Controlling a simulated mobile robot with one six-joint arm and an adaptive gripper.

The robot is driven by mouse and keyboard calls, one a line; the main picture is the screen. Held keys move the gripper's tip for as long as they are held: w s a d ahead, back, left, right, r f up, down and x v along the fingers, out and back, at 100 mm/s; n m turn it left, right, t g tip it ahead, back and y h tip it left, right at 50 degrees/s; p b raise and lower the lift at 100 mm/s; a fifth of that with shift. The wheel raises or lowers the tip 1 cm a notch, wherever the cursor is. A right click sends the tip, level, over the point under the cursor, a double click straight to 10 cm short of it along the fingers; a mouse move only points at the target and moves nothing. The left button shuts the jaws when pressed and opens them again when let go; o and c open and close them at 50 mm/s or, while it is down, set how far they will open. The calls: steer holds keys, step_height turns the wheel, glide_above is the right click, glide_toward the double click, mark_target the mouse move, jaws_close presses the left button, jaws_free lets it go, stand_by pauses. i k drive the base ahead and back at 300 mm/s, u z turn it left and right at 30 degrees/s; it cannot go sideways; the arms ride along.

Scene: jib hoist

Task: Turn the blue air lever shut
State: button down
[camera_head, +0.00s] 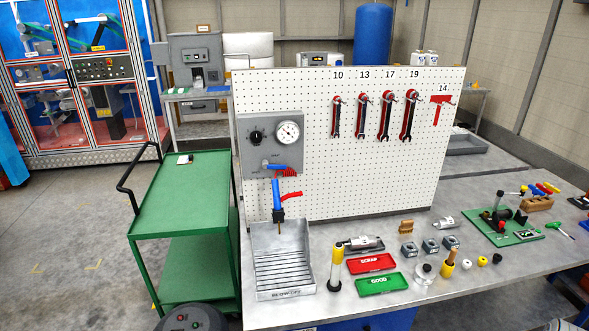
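A grey air panel (259,134) is fixed at the left end of the white pegboard. It carries a black knob (256,136) and a round white gauge (288,132). A small blue lever (274,167) sits low on the panel, pointing roughly sideways to the right. A red coiled hose (286,171) is right beside it and partly crowds it. A blue air gun (277,193) with a red trigger lever (291,196) hangs just below, nozzle down. My gripper is not in view.
A grey blow-off tray (285,294) stands under the gun. A green cart (180,200) stands close at the bench's left. Open floor (60,250) lies farther left.

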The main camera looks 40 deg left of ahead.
mark_target(265, 164)
steer(key=u, duration=0.05)
steer(key=i, duration=0.55)
steer(key=u, duration=0.55)
steer(key=i, duration=0.8)
steer(key=u, duration=0.6)
